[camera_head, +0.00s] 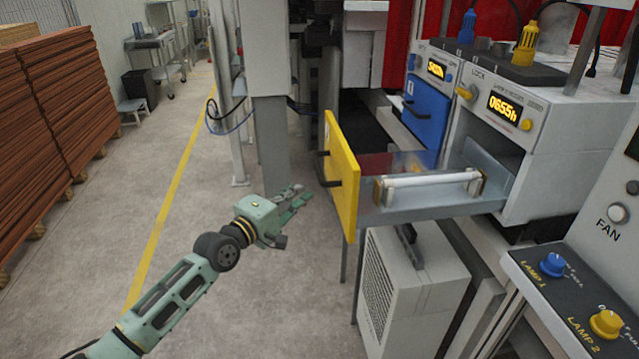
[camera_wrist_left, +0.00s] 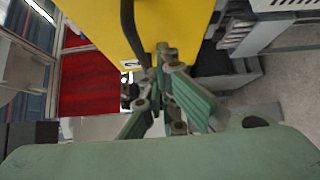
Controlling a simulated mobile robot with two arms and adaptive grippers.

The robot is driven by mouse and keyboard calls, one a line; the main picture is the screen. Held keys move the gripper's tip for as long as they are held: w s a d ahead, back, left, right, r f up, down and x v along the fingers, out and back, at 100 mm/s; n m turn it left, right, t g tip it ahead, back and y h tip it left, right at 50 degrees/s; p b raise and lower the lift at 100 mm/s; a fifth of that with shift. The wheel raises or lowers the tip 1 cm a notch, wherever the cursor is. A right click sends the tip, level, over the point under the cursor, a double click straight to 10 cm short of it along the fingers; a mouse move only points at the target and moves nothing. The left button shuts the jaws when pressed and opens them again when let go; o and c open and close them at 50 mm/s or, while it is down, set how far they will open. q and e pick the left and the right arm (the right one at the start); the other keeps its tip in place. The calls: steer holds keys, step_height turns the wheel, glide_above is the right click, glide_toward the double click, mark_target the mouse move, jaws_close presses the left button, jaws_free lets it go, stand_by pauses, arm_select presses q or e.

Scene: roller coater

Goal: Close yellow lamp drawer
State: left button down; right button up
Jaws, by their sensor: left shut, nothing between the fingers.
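The yellow lamp drawer (camera_head: 342,176) is pulled out of its housing, with its yellow front facing left and a dark handle on it. A lamp tube (camera_head: 428,180) lies across the open metal drawer. My left gripper (camera_head: 300,195) is shut and empty, to the left of the yellow front and apart from it in the head view. In the left wrist view the gripper (camera_wrist_left: 165,85) shows in front of the yellow front (camera_wrist_left: 95,25) and its dark handle (camera_wrist_left: 130,28); I cannot tell whether they touch. My right gripper is out of view.
A blue drawer (camera_head: 425,112) sits shut behind the yellow one. A white vented unit (camera_head: 412,290) stands below the drawer. A control panel with lamp knobs (camera_head: 575,300) is at the lower right. The floor on the left is clear up to stacked brown boards (camera_head: 50,120).

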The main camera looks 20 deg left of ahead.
arm_select(q)
steer(key=w+d+p, duration=0.2)
steer(key=w+d, duration=0.2)
steer(key=w, duration=0.1)
steer(key=shift+w, duration=0.1)
stand_by(0.3)
